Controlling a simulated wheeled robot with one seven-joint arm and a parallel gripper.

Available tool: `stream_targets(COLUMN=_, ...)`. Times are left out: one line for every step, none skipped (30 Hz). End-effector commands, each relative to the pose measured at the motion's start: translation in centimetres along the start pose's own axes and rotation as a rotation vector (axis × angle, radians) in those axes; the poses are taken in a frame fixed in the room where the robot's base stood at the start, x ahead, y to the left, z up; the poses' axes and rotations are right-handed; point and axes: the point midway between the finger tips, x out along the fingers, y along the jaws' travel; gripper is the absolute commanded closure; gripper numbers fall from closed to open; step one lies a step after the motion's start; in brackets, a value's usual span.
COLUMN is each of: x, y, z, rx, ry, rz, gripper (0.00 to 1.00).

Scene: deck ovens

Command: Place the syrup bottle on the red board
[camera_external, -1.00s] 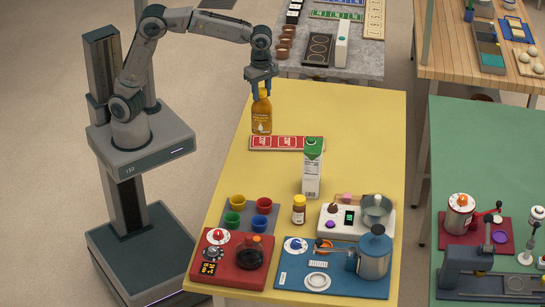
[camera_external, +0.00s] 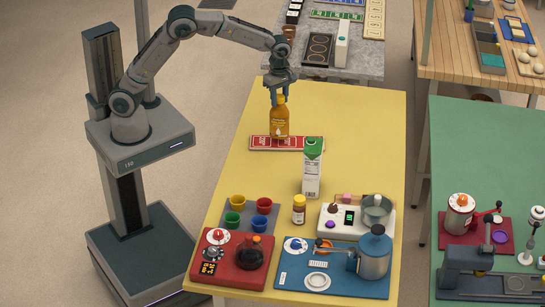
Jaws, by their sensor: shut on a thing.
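The syrup bottle (camera_external: 279,120) is amber with a yellow cap and a pale label. It is upright, and its base overlaps the middle of the red board in the picture. Whether it touches the board or hangs just above it I cannot tell. The red board (camera_external: 259,143) is a flat strip with white markings, lying across the yellow table. My gripper (camera_external: 279,97) points down from above and is shut on the upper part of the bottle. The bottle hides the middle of the board.
A green-and-white carton (camera_external: 312,170) stands just in front of the board's right end. Farther forward on the yellow table (camera_external: 365,120) are coloured cups (camera_external: 237,202), a small jar (camera_external: 299,209), a white scale (camera_external: 340,228) and a blue tray (camera_external: 292,280). The table right of the board is clear.

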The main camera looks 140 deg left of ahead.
Motion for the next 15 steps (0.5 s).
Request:
stream_targets(x=0.6, y=0.0, z=-0.1, rx=-0.001, ry=0.002, rz=-0.003, gripper=1.00)
stream_targets(x=1.0, y=0.0, z=-0.1, rx=-0.001, ry=0.001, rz=-0.002, gripper=1.00)
stream_targets(x=1.4, y=0.0, z=0.0, rx=0.000, ry=0.000, rz=-0.001, gripper=1.00)
stream_targets(x=1.6, y=0.0, z=0.0, rx=0.000, ry=0.000, rz=-0.001, gripper=1.00)
stream_targets(x=1.7, y=0.0, z=0.0, rx=0.000, ry=0.000, rz=0.000, gripper=1.00)
stream_targets(x=1.8, y=0.0, z=0.0, rx=0.000, ry=0.000, rz=0.001, gripper=1.00)
stream_targets(x=1.9, y=0.0, z=0.0, rx=0.000, ry=-0.001, rz=0.001, gripper=1.00)
stream_targets(x=1.9, y=0.0, z=0.0, rx=0.000, ry=-0.001, rz=0.001, gripper=1.00)
stream_targets(x=1.8, y=0.0, z=0.0, rx=0.000, ry=-0.001, rz=0.001, gripper=1.00)
stream_targets(x=1.8, y=0.0, z=0.0, rx=0.000, ry=-0.001, rz=0.001, gripper=1.00)
stream_targets(x=1.8, y=0.0, z=0.0, rx=0.000, ry=-0.001, rz=0.001, gripper=1.00)
stream_targets(x=1.9, y=0.0, z=0.0, rx=0.000, ry=-0.001, rz=0.001, gripper=1.00)
stream_targets(x=1.9, y=0.0, z=0.0, rx=0.000, ry=0.000, rz=0.001, gripper=1.00)
stream_targets(x=2.0, y=0.0, z=0.0, rx=0.000, ry=0.000, rz=0.001, gripper=1.00)
stream_targets(x=2.2, y=0.0, z=0.0, rx=0.000, ry=0.000, rz=0.001, gripper=1.00)
